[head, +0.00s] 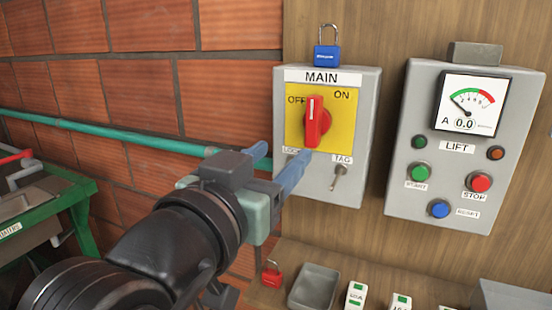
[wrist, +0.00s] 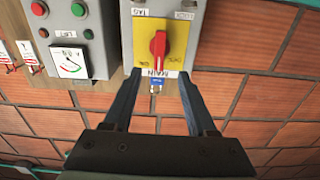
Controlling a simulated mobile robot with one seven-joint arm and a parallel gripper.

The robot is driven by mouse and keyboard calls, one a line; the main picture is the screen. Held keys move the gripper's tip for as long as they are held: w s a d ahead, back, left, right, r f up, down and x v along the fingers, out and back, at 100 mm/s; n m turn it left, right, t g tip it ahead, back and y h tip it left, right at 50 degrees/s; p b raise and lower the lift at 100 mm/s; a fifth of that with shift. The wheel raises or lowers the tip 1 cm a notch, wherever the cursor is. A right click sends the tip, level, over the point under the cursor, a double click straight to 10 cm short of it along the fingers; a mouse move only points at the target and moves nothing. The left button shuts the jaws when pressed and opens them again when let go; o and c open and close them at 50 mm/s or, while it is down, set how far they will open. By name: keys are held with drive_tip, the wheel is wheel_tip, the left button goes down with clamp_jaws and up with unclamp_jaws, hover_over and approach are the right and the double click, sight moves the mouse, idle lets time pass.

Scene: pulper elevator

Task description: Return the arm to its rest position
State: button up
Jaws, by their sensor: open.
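My gripper (head: 284,158) is open and empty, with its two blue-grey fingers apart. In the head view it is in front of the lower left of the grey MAIN box (head: 348,85). The box has a yellow plate (head: 340,110) with a red rotary switch (head: 316,124), its handle about upright between OFF and ON. The wrist view, which is upside down, shows the fingertips (wrist: 160,76) either side of the MAIN label, with the red switch (wrist: 158,45) beyond them. I cannot tell whether a fingertip touches the box. My arm reaches in from the lower left.
A blue padlock (head: 326,52) sits on top of the MAIN box. The LIFT panel (head: 400,195) is to the right. Below are a red padlock (head: 271,274), a grey tray (head: 314,288) and small labelled blocks. A green pipe (head: 130,140) runs along the brick wall; green-framed equipment (head: 80,205) stands left.

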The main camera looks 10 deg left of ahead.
drive_tip(key=s+d+r+n+t+y+p, duration=0.1)
drive_tip(key=s+d+r+n+t+y, duration=0.1)
drive_tip(key=s+r+t, duration=0.3)
drive_tip(key=s+d+r+n+t+y+p, duration=0.1)
drive_tip(key=s+r+t, duration=0.4)
drive_tip(key=r, duration=0.8)
drive_tip(key=s+d+y, duration=0.1)
drive_tip(key=y, duration=0.1)
drive_tip(key=shift+r+n+y, duration=0.25)
drive_tip(key=shift+n+y, duration=0.05)
drive_tip(key=shift+n, duration=0.1)
